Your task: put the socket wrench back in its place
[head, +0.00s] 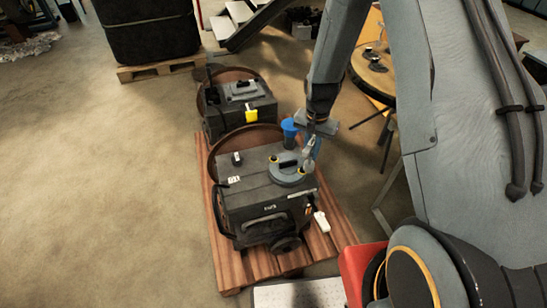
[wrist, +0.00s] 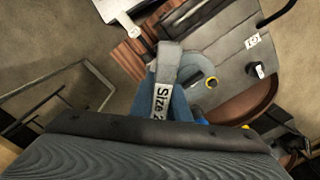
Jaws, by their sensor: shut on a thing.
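My gripper (head: 312,146) hangs above the right part of the front dark machine, shut on a grey tool. In the wrist view the tool (wrist: 168,62) has a blunt grey end and a white label reading "Size 2", the rest cut off; I take it to be the socket wrench. Blue parts (wrist: 180,105) lie on both sides of it, below the label. In the head view the tool is small and partly hidden by the gripper. No empty spot for the wrench can be made out clearly.
The front machine (head: 250,190) stands on a wooden pallet (head: 226,262). A round grey piece (head: 287,178) sits on its top. A blue cup-like thing (head: 289,130) shows beside my gripper. A second machine (head: 240,105) stands behind. A round table (head: 376,78) is at right; floor at left is clear.

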